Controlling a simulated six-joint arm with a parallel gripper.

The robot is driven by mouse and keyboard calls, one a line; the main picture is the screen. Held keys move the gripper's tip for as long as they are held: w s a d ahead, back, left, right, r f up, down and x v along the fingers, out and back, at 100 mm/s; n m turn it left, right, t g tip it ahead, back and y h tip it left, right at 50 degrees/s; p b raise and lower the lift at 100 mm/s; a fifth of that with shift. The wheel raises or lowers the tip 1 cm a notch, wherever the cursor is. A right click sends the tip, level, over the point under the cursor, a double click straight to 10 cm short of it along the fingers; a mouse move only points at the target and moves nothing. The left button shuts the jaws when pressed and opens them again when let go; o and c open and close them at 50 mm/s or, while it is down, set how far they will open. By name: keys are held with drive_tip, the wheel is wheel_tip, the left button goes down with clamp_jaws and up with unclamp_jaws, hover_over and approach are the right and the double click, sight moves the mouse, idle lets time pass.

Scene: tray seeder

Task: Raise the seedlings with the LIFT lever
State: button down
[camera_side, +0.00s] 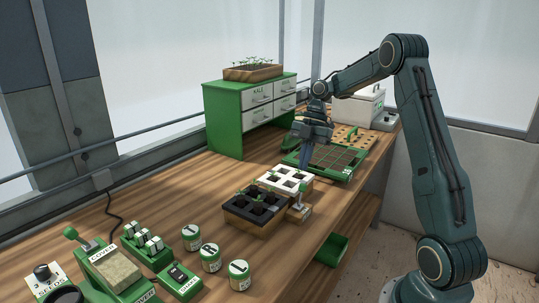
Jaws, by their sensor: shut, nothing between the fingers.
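My gripper (304,187) points down, shut and empty, just above and behind this lever, at the white block's right side. I cannot tell whether the fingertips touch anything. The fingers hide part of the white block and of the green gridded tray (332,162) behind.
A green drawer cabinet (226,122) carries a wooden seedling box (252,75) at the back. In front stand a green COVER box (115,272) with a knobbed lever (72,233), switch boxes (147,246) and lettered pots (210,258). Bare wood lies left of the blocks.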

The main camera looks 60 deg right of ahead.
drive_tip(key=shift+d+r, duration=1.4)
drive_tip(key=shift+d, duration=0.05)
drive_tip(key=s+a+r+m+t+h, duration=0.1)
drive_tip(key=s+a+r+m, duration=0.15)
drive_tip(key=a, duration=0.35)
drive_tip(key=s+a+r+m+h, duration=0.1)
drive_tip(key=a+r+m, duration=0.25)
drive_tip(key=a, duration=0.35)
drive_tip(key=s+a+r+m+t, duration=0.1)
drive_tip(key=a+r+m, duration=0.25)
drive_tip(key=a, duration=0.25)
drive_tip(key=s+a+f+m+t+h, duration=0.1)
drive_tip(key=s+m, duration=0.3)
drive_tip(key=s, duration=0.4)
drive_tip(key=s+a+f+m+t+h, duration=0.1)
drive_tip(key=s+a+m+t+h, duration=0.1)
drive_tip(key=s, duration=0.6)
drive_tip(key=a+m, duration=0.1)
drive_tip(key=m, duration=0.1)
drive_tip(key=shift+s+a+m+t, duration=0.15)
drive_tip(key=shift+a+m+t, duration=0.15)
drive_tip(key=shift+a+m, duration=0.1)
